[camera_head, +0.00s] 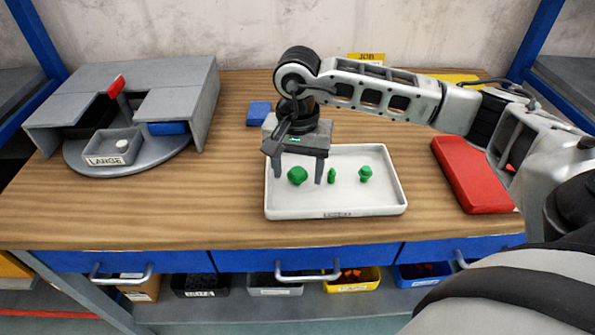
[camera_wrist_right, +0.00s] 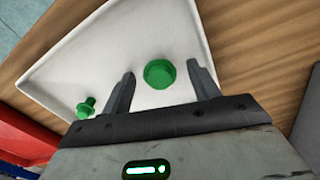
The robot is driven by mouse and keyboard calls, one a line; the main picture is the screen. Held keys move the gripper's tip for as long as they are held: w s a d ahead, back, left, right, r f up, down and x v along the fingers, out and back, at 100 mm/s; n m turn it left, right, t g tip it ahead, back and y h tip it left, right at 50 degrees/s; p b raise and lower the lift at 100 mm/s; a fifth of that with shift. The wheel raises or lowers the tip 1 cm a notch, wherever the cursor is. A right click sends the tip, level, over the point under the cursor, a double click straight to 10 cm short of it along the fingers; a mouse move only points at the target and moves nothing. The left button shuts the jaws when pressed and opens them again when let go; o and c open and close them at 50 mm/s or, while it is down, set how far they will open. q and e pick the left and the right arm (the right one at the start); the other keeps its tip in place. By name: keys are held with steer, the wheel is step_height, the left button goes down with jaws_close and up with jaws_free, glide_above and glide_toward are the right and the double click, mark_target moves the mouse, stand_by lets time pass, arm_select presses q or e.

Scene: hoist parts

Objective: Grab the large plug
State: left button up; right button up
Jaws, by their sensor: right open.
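Three green plugs lie in a white tray (camera_head: 340,205). The large plug (camera_head: 297,175) is the leftmost, a thin one (camera_head: 332,176) is in the middle, and another plug (camera_head: 365,174) is to the right. My right gripper (camera_head: 298,180) is open above the left part of the tray, with a finger on either side of the large plug in the head view. In the right wrist view the large plug (camera_wrist_right: 159,73) shows between the open fingers, a little beyond the line of their tips. Another plug (camera_wrist_right: 87,108) shows there outside the left finger. My left gripper is not in view.
A grey stand with a round turntable and a bin marked LARGE (camera_head: 113,148) is at the left. A red box (camera_head: 470,174) lies right of the tray. A small blue block (camera_head: 259,113) is behind the tray. The table between stand and tray is clear.

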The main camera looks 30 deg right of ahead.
steer(key=c, duration=1.1)
steer(key=shift+o, duration=0.2)
